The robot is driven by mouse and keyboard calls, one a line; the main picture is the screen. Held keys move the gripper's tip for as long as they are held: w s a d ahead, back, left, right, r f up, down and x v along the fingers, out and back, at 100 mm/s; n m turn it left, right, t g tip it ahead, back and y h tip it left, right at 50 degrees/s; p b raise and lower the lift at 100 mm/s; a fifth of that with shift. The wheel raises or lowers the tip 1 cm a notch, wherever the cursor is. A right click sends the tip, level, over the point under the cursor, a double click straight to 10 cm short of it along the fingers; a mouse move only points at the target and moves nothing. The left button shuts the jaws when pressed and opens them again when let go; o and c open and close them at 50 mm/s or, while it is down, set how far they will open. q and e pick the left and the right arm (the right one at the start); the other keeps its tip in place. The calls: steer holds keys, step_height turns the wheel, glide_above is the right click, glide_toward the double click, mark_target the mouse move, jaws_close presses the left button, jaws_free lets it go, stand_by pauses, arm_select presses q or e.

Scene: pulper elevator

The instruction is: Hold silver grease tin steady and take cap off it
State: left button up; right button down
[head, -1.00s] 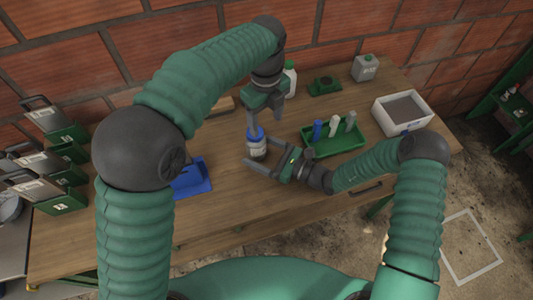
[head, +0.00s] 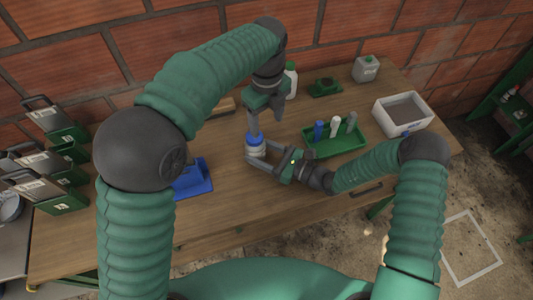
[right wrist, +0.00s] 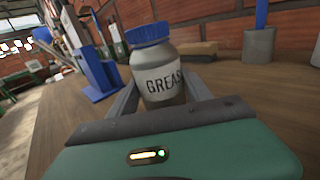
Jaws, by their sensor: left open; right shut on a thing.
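The silver grease tin (head: 256,150) stands upright on the wooden table, with its blue cap (head: 254,138) on top. In the right wrist view the tin (right wrist: 160,80) shows a "GREASE" label, partly cut off at the side, and the ribbed blue cap (right wrist: 148,34). My right gripper (head: 259,153) is shut on the tin's body, with one finger on each side below the cap. My left gripper (head: 265,120) is open and points down just above the cap, one finger near the cap's top edge. I cannot tell whether that finger touches the cap.
A blue holder (head: 192,180) is at the left. A white bottle (head: 290,80) stands behind my left gripper. A white bin (head: 403,112) is at the right. The table's front is clear.

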mark_target(255, 148)
arm_select(q)
steer(key=a+m, duration=0.1)
steer(key=w+a+m, duration=0.1)
steer(key=a+m, duration=0.1)
steer(key=m, duration=0.1)
steer(key=shift+w+a, duration=0.1)
steer(key=shift+w, duration=0.25)
steer(key=shift+a+f, duration=0.15)
steer(key=shift+f, duration=0.15)
step_height(255, 148, down, 7)
steer(key=shift+w+f, duration=0.1)
steer(key=shift+f, duration=0.1)
